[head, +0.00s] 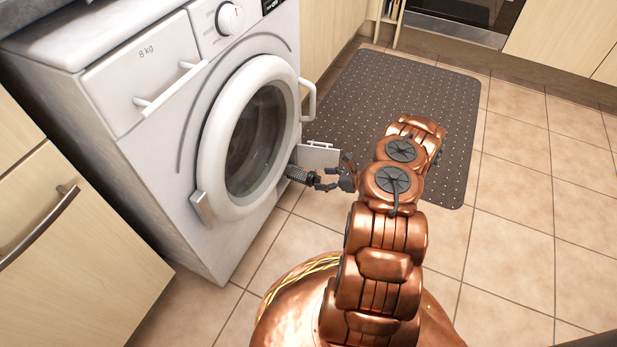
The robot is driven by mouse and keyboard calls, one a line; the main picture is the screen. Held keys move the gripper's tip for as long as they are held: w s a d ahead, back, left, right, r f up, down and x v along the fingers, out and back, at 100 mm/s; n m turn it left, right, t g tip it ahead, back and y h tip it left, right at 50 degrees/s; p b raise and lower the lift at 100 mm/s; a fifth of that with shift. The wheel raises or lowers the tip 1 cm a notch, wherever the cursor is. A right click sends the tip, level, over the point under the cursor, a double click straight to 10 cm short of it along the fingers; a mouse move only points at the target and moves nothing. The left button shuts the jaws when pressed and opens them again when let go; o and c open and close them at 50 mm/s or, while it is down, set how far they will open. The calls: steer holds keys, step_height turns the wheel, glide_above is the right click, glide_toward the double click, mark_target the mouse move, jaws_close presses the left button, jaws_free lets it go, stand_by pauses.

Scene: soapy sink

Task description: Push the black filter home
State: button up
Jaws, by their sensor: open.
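The black filter (298,175) is a ridged dark cylinder. It sticks out from the lower right of the white washing machine's front (165,165), beside an open white flap (318,156). My gripper (324,180) is open, just right of the filter's outer end, with its fingers pointing left toward it. I cannot tell whether the fingers touch the filter. The filter's inner end and its opening are hidden from this angle.
The machine's round door (255,140) is shut, and its handle (308,98) juts out above the flap. A dark dotted mat (410,95) lies behind my arm. The tiled floor (520,230) on the right is clear. Wooden cabinets stand left and behind.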

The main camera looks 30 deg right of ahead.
mark_target(314, 179)
steer(key=b+x, duration=0.1)
steer(key=x, duration=0.4)
steer(key=shift+w+a+f+b, duration=0.15)
steer(key=shift+w+a+b, duration=0.1)
steer(key=shift+b, duration=0.15)
